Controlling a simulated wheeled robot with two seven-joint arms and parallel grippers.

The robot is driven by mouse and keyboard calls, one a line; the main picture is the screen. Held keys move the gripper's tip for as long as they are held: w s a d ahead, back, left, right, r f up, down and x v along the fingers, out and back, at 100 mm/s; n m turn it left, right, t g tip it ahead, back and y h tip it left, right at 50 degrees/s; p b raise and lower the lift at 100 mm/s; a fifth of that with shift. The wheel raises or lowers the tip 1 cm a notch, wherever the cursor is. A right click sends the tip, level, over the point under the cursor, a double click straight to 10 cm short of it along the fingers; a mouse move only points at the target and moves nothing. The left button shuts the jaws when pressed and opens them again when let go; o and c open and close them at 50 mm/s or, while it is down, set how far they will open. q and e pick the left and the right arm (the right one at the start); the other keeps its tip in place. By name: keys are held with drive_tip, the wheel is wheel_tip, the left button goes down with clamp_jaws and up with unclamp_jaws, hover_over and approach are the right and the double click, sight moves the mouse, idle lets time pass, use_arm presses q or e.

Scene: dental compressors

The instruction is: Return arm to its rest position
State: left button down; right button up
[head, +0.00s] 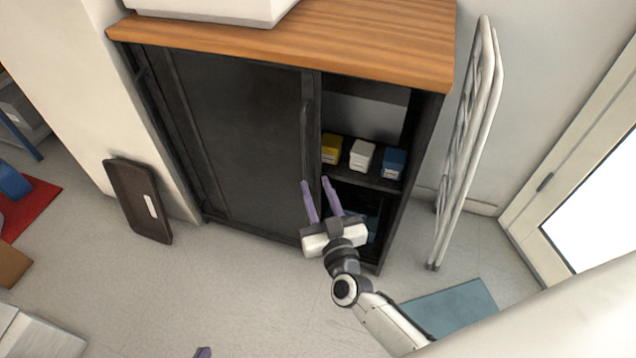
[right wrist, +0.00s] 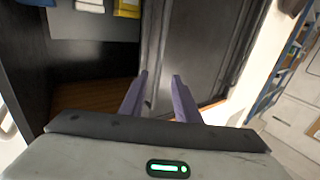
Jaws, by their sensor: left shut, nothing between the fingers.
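My right gripper (head: 316,183) has purple fingers spread apart with a gap between them. It is in front of the dark cabinet (head: 238,130), near the edge of its door and the open compartment. In the right wrist view, the two fingers (right wrist: 160,78) point toward the cabinet, with nothing seen clamped between them. My right arm (head: 385,318) reaches in from the lower right. Of my left gripper (head: 203,352), only a purple fingertip shows at the bottom edge of the head view; the rest is out of frame.
The open compartment holds a yellow box (head: 332,148), a white box (head: 361,155) and a blue box (head: 393,163) on a shelf. A white folded rack (head: 468,140) leans at the right. A dark tray (head: 137,200) leans at the left.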

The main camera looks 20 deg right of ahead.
use_arm(q)
drive_tip(key=shift+w, duration=0.2)
idle(0.3)
